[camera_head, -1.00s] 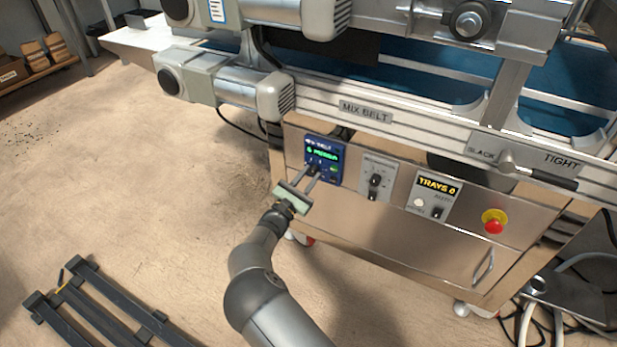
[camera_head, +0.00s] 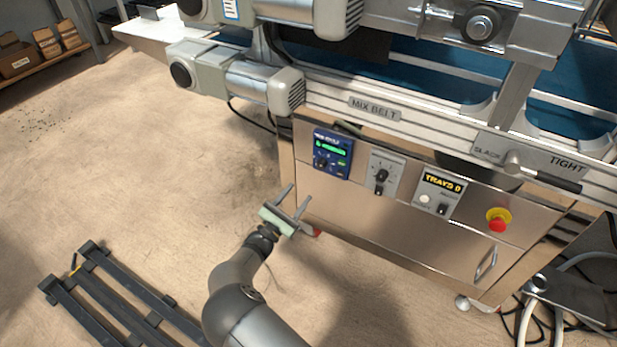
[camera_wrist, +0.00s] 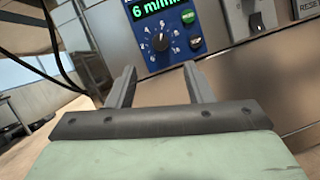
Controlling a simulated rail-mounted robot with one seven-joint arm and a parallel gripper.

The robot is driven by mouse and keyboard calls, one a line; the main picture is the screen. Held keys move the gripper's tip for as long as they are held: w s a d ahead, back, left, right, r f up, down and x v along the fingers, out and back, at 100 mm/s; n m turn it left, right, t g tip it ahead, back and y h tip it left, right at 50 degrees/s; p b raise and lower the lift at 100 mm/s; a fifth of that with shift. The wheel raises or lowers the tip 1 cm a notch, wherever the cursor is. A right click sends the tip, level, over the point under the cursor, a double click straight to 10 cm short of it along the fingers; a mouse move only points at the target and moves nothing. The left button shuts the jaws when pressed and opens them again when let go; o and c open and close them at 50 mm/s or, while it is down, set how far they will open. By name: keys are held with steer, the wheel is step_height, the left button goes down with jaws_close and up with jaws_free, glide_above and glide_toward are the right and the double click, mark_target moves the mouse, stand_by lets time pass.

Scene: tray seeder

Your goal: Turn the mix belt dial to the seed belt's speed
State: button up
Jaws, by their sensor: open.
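The mix belt dial (camera_head: 320,162) is a small black knob at the lower left of a blue control panel (camera_head: 345,168) on the steel cabinet. In the wrist view the dial (camera_wrist: 160,42) sits inside a ring of white numbers, below a green display (camera_wrist: 155,7) that reads 6 m/min. I cannot make out where its pointer stands. My gripper (camera_head: 299,192) is open and empty, below and left of the panel and apart from it. In the wrist view its two fingers (camera_wrist: 160,68) stand below the dial with a gap between them.
A MIX BELT plate (camera_head: 375,109) is on the rail above. A dark frame (camera_head: 125,290) lies on the floor at left.

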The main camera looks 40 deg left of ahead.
steer(key=v, duration=0.7)
steer(key=shift+p, duration=0.4)
steer(key=shift+s, duration=0.1)
